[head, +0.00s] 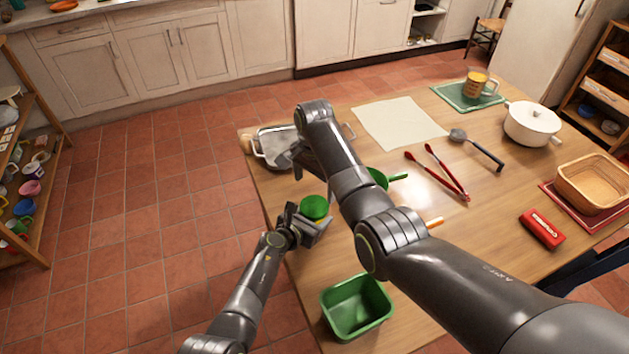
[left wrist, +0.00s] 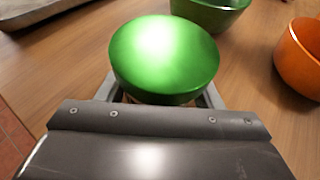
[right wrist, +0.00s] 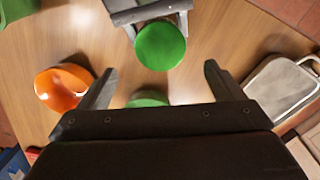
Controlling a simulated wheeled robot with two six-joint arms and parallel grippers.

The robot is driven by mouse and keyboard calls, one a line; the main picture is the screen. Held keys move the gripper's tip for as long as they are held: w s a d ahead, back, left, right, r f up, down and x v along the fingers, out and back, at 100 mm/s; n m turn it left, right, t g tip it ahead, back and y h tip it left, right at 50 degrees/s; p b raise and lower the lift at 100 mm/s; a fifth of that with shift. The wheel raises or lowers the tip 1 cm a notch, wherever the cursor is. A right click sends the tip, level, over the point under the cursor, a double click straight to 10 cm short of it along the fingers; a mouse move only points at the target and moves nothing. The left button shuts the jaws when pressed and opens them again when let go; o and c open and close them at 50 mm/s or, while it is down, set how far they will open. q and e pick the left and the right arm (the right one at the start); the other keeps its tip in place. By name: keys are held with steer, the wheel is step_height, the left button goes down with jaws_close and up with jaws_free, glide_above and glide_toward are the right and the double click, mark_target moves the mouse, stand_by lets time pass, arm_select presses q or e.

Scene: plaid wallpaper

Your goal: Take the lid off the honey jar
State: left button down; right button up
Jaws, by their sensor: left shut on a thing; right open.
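The green round lid (head: 314,207) tops the honey jar, whose body is almost wholly hidden below it. My left gripper (head: 306,224) is shut on the jar near the table's left edge. In the left wrist view the lid (left wrist: 165,58) fills the space just beyond the jaws. My right gripper (head: 288,158) is open and empty above the table, to the upper left of the lid in the head view. In the right wrist view the lid (right wrist: 160,45) lies beyond the open fingers, apart from them.
A green bowl with a handle (head: 398,177) and an orange bowl (right wrist: 62,88) stand near the jar. A metal tray (head: 268,158) is at the left corner. A green bin (head: 357,306) stands at the front. Red tongs (head: 447,176) lie farther right.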

mark_target(315, 205)
steer(key=shift+f+m, duration=0.15)
steer(key=shift+m, duration=0.15)
steer(key=shift+f, duration=3.75)
steer(key=c, duration=1)
steer(key=n, duration=1)
